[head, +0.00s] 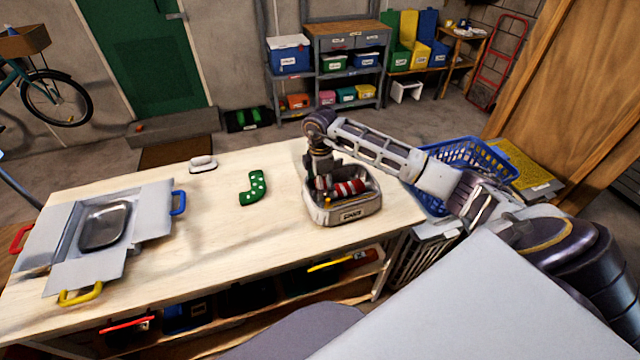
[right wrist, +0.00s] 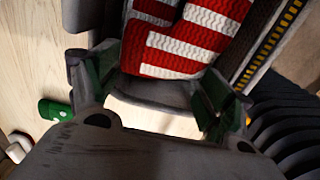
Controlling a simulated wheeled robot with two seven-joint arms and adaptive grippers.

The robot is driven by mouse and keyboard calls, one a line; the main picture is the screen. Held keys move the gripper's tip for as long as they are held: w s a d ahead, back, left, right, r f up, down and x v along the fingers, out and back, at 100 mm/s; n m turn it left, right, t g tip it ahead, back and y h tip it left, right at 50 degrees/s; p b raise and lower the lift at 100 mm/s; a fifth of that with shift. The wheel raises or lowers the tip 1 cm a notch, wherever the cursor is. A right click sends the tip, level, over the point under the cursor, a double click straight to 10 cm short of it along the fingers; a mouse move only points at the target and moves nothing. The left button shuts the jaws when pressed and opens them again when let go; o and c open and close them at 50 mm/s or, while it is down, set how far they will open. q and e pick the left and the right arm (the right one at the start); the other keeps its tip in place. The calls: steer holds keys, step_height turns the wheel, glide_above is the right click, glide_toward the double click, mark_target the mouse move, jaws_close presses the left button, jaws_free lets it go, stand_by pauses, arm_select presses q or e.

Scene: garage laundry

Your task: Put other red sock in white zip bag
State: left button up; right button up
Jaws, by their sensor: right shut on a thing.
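The white zip bag (head: 338,218) stands open on the table, right of its middle, with a dark label on its front. Red-and-white striped sock fabric (head: 352,187) shows inside its opening. My right gripper (head: 323,186) points down into the bag's opening and is shut on a red sock. In the right wrist view the striped red sock (right wrist: 180,45) lies between and beyond the green-padded fingers, with the pale bag rim (right wrist: 155,118) close below. I cannot tell whether one or two socks are there. My left gripper is not in view.
A green sock with white dots (head: 252,188) lies left of the bag. A small white object (head: 203,163) lies near the back edge. A grey open box with coloured handles (head: 149,207) covers the table's left end. A blue basket (head: 462,153) stands at right.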

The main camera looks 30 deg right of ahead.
steer(key=shift+f, duration=0.55)
steer(key=o, duration=0.9)
steer(key=shift+r, duration=0.1)
steer(key=shift+r, duration=0.7)
step_height(320, 180, up, 12)
steer(key=shift+f+b, duration=0.15)
steer(key=shift+b, duration=0.6)
